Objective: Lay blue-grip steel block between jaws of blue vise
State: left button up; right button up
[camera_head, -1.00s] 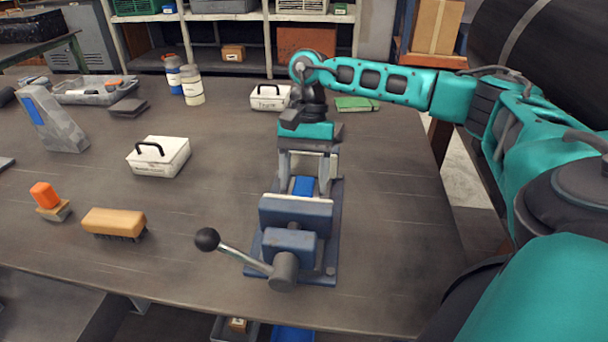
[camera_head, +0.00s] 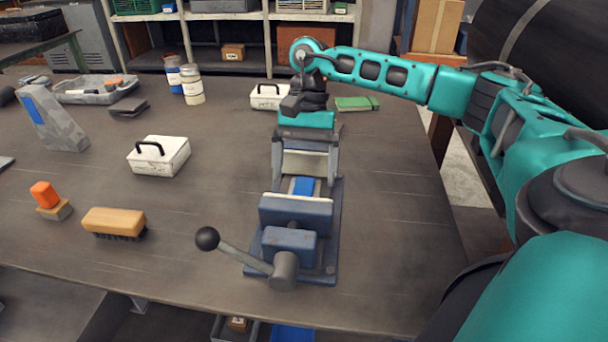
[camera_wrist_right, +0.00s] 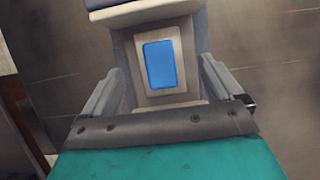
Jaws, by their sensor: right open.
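The blue vise (camera_head: 295,213) stands on the bench, its lever and black knob toward me. The blue-grip steel block (camera_wrist_right: 160,65) lies in the gap between the vise jaws, blue grip up. In the head view its blue grip (camera_head: 303,186) shows just behind the near jaw. My right gripper (camera_head: 304,181) points down over the far part of the vise. It is open, with one finger on each side of the block and apart from it in the right wrist view. The block's underside is hidden. My left gripper is not in view.
A grey angled block with a blue patch (camera_head: 52,122), a white handled box (camera_head: 159,156), a wooden brush (camera_head: 114,222) and an orange-topped item (camera_head: 45,195) stand to the left. Another white box (camera_head: 267,97) and a green item (camera_head: 357,103) lie behind. Bench right of the vise is clear.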

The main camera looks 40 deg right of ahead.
jog(key=p+v, duration=0.1)
jog(key=v, duration=1)
dwell(0.4)
